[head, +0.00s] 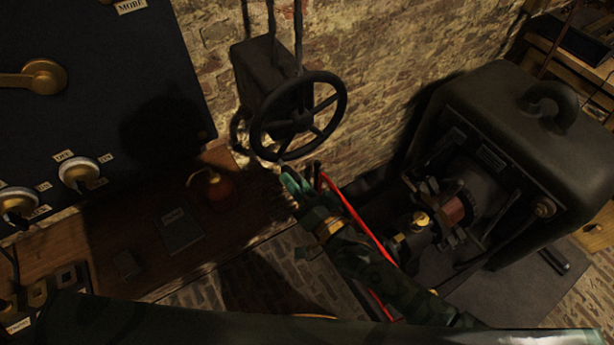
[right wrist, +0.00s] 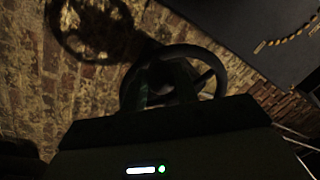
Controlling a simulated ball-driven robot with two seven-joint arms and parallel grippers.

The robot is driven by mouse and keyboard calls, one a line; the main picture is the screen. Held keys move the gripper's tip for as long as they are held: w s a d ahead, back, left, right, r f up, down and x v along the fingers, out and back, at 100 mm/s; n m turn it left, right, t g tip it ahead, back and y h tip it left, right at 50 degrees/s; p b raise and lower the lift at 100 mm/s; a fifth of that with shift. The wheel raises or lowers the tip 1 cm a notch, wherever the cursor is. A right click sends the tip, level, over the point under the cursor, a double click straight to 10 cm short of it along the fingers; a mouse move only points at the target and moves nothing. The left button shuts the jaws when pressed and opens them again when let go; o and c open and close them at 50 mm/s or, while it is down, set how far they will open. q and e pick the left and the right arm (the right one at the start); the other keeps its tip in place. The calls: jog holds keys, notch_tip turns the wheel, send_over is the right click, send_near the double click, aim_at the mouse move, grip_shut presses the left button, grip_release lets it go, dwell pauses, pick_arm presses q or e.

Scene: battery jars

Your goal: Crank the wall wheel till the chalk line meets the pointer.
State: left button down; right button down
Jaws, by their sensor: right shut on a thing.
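The dark spoked wall wheel (head: 336,112) sits on a black box against the brick wall, upper middle of the head view. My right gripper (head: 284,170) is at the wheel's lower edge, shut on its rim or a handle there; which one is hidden. In the right wrist view the wheel (right wrist: 215,62) stands just ahead, with the dark fingers (right wrist: 162,82) overlapping it. I cannot make out the chalk line or the pointer in either view. My left gripper is not in view.
A dark panel (head: 110,60) with a brass lever (head: 35,77) and white knobs is at left. A bulky dark machine (head: 500,150) stands at right.

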notch_tip(320, 180, up, 17)
jog(key=m+t+h+p, duration=0.2)
jog(key=m+p, duration=1)
jog(key=m, duration=1.1)
jog(key=shift+s+a+f+h, duration=0.2)
jog(key=shift+a+h, duration=0.15)
jog(key=shift+h, duration=0.45)
jog(key=shift+t, duration=0.3)
